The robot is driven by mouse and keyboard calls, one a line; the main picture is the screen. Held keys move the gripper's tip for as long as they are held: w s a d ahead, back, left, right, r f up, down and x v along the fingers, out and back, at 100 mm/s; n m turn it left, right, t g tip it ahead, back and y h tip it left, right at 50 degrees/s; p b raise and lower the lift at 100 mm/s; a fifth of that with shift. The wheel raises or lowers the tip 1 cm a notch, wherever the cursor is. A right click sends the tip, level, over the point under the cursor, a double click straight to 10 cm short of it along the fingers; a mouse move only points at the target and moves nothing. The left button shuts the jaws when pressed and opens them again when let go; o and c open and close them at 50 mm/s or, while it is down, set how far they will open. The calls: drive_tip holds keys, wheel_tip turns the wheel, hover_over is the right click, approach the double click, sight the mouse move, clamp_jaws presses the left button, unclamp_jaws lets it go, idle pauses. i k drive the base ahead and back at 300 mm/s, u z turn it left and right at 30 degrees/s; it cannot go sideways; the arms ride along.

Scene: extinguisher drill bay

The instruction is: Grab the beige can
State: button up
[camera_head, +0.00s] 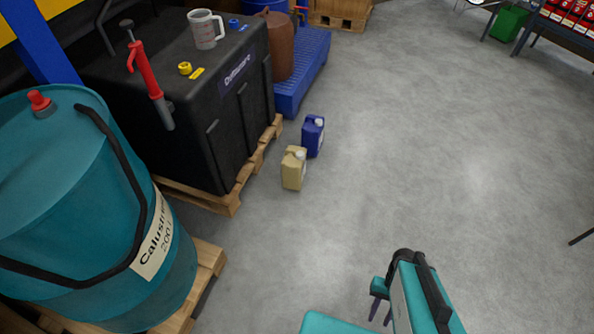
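The beige can (293,170) stands upright on the grey floor, left of the picture's middle. It has a pale cap and a label on its right side. A blue can (313,136) of similar shape stands just behind it to the right. My gripper (380,312) is at the bottom of the picture, well in front of the beige can and to its right. Its two dark fingers point down and are apart, with nothing seen between them. My teal arm hides part of the floor there.
A big teal drum (75,215) stands on a wooden pallet (210,262) at the left. A black tank (205,115) on another pallet is close to the beige can's left. A blue spill pallet (308,72) lies behind. The floor (430,150) to the right is clear.

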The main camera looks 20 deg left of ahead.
sight(293, 163)
drive_tip(key=z, duration=1.25)
drive_tip(key=k, duration=0.15)
drive_tip(key=u, duration=3.55)
drive_tip(key=i, duration=0.95)
drive_tip(key=u, duration=0.15)
drive_tip(key=k, duration=0.35)
